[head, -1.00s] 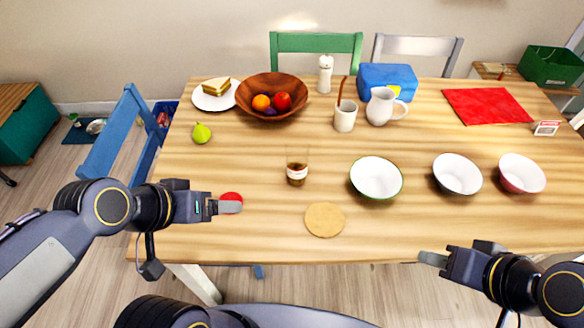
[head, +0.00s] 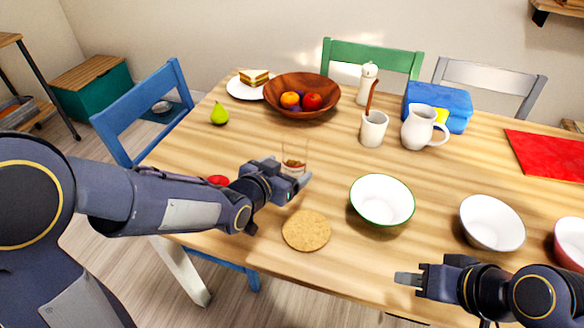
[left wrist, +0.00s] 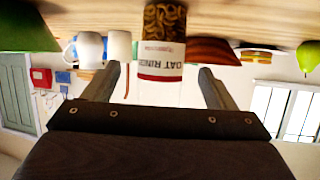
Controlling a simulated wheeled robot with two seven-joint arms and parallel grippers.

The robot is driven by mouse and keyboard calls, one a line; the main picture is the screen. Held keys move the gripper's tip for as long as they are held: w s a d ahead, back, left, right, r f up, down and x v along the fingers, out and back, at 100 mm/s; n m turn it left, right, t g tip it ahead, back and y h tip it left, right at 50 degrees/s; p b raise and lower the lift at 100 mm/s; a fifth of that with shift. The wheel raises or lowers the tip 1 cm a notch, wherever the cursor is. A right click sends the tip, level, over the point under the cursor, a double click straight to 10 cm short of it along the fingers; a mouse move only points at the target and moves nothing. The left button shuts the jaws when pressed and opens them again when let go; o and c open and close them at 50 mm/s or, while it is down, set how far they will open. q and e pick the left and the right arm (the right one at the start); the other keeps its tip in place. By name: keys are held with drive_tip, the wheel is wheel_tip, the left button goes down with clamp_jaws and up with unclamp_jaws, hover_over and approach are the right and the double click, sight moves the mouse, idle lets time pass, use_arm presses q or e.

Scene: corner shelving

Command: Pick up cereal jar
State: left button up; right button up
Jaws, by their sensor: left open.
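The cereal jar (head: 294,158) is a clear jar with brown rings inside and a white and red label, standing on the wooden table. In the head view its lower part is partly hidden by my left gripper (head: 300,182), which is right at its near side. In the left wrist view, which is upside down, the jar (left wrist: 163,30) shows label and rings, centred ahead between the spread fingers of the left gripper (left wrist: 157,85). The left gripper is open and empty. My right gripper (head: 410,280) is over the table's front edge, away from the jar; its finger gap cannot be made out.
A cork disc (head: 306,231) lies in front of the jar, and a green-rimmed bowl (head: 382,200) stands to its right. A red round thing (head: 218,180) is partly behind my left arm. Behind are a fruit bowl (head: 303,112), a utensil cup (head: 373,130) and a pitcher (head: 420,130).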

use_arm(q)
drive_tip(key=x, duration=0.5)
drive_tip(key=shift+w, duration=0.3)
drive_tip(key=shift+c, duration=0.3)
drive_tip(key=c, duration=1.2)
drive_tip(key=shift+r, duration=0.1)
drive_tip(key=shift+c, duration=0.4)
drive_tip(key=shift+r, duration=0.15)
